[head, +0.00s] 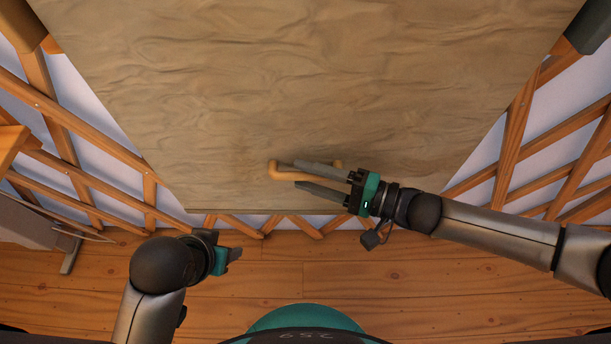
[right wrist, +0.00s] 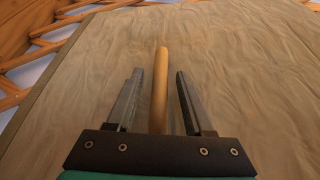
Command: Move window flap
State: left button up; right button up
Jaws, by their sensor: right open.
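The window flap (head: 290,90) is a large tan, wrinkled panel that fills the upper middle of the head view. A light wooden bar handle (head: 274,170) sits near its lower edge. My right gripper (head: 297,175) is open at the handle, its fingers pointing left and partly covering it. In the right wrist view the handle (right wrist: 160,80) stands between the two open fingers, with a gap on each side. My left gripper (head: 234,255) is low in the head view, apart from the flap; its fingers are small and partly hidden.
Wooden lattice wall (head: 85,120) flanks the flap on the left, and more lattice (head: 520,150) stands on the right. A plank floor (head: 400,270) shows below. A grey object (head: 30,225) stands at the far left. The floor beneath the flap looks clear.

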jog(key=shift+w+a, duration=0.15)
jog(key=shift+a, duration=0.3)
grip_shut()
dwell(1.2)
